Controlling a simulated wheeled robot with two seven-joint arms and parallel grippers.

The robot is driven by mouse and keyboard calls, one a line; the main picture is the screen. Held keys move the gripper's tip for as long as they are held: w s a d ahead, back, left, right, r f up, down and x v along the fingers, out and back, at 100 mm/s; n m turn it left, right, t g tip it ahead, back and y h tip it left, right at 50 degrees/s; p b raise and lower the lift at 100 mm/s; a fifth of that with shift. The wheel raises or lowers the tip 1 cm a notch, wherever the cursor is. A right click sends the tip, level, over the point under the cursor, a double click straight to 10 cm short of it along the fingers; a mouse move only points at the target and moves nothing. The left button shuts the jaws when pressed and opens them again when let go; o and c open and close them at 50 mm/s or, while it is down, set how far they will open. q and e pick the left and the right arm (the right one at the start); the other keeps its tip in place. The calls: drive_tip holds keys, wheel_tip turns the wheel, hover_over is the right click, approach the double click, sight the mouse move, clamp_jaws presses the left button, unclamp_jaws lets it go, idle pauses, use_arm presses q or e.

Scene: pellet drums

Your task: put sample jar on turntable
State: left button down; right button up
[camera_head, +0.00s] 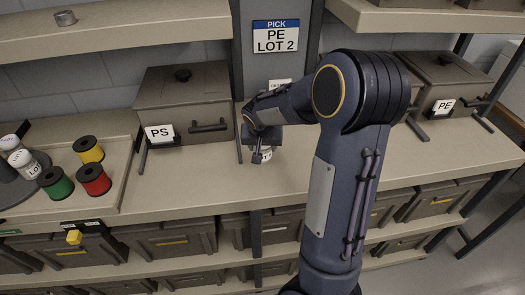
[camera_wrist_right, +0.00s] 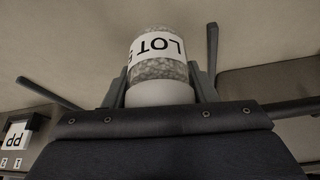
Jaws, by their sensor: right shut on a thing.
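My right gripper (camera_head: 261,154) is shut on a sample jar (camera_head: 266,153) over the shelf top, between the PS bin and my forearm. In the right wrist view the jar (camera_wrist_right: 158,58) shows pale pellets, a white LOT label and a white lid. The fingers (camera_wrist_right: 160,88) press on both sides at the lid end. I cannot tell whether the jar touches the shelf. The dark turntable (camera_head: 17,190) is at the far left and bears white-lidded jars (camera_head: 24,162). My left gripper is not in view.
Green, red and yellow spools (camera_head: 94,180) lie on a tray beside the turntable. The PS bin (camera_head: 184,97) stands behind, and the PE bin (camera_head: 440,80) at right. A PICK PE LOT 2 sign (camera_head: 276,37) hangs on the post. The shelf between spools and gripper is clear.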

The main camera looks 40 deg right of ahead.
drive_tip(key=shift+w+d+f, duration=0.15)
drive_tip(key=shift+d+f, duration=0.1)
drive_tip(key=shift+f, duration=1.6)
drive_tip(key=shift+f, duration=0.15)
drive_tip(key=o, duration=1)
